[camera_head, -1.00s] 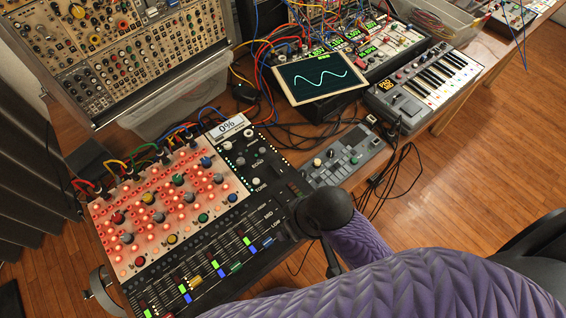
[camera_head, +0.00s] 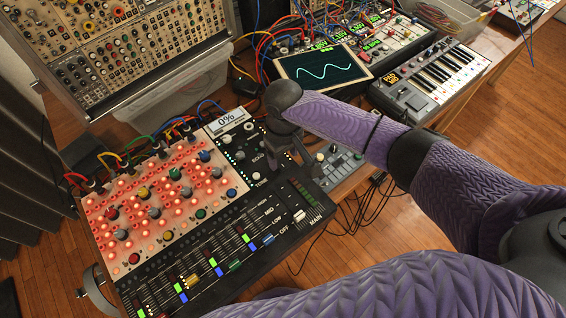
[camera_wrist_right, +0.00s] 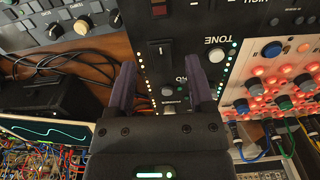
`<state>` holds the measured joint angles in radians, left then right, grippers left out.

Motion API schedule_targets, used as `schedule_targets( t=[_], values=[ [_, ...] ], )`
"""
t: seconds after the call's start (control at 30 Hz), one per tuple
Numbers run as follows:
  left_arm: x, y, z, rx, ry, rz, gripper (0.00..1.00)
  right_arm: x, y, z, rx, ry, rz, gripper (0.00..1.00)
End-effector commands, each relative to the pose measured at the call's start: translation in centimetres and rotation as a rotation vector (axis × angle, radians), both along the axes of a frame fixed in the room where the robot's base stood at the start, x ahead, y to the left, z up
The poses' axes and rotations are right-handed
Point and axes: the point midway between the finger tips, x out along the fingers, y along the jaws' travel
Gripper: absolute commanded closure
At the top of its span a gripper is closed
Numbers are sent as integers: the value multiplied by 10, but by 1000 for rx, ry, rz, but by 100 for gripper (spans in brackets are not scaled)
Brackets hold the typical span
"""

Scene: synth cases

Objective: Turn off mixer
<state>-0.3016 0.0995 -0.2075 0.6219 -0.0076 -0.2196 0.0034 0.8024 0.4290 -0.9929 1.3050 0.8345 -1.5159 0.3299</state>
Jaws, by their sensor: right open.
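The mixer (camera_head: 236,218) is a wide console at the lower left of the head view, with a lit red knob panel, dark faders and a small display (camera_head: 228,118) reading 0%. My right gripper (camera_head: 303,160) is over its upper right edge, near the TONE and ECHO knobs. In the right wrist view the open, empty fingers (camera_wrist_right: 161,75) are over the dark control strip. I cannot tell whether the fingers touch the panel. My left gripper is not in view.
A small grey controller (camera_head: 340,160) sits right of the mixer, partly hidden by my arm. A tablet with a wave (camera_head: 322,66), a keyboard synth (camera_head: 430,78) and a modular rack (camera_head: 110,45) stand behind. Loose cables lie between them.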

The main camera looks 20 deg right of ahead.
Motion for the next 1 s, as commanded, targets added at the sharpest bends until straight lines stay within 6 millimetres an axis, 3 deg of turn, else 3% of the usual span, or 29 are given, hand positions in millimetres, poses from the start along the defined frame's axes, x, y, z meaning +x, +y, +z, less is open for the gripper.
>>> schedule_targets(
  t=[0.03, 0.13, 0.43, 0.7, 0.77, 1.0],
  values=[
    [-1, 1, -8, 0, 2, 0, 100, 0, 0, -13, -1, 3, 0, 32],
    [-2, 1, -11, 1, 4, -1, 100, 0, 0, -23, 0, 0, 0, 32],
    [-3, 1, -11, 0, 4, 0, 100, 0, 0, -24, 1, -3, 1, 32],
    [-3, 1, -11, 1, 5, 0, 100, 0, 0, -24, 1, -3, 1, 90],
    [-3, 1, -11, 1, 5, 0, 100, 0, 0, -24, 1, -3, 1, 100],
    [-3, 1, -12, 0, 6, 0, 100, 2, 1, -24, -11, 24, 0, 100]
  ],
)
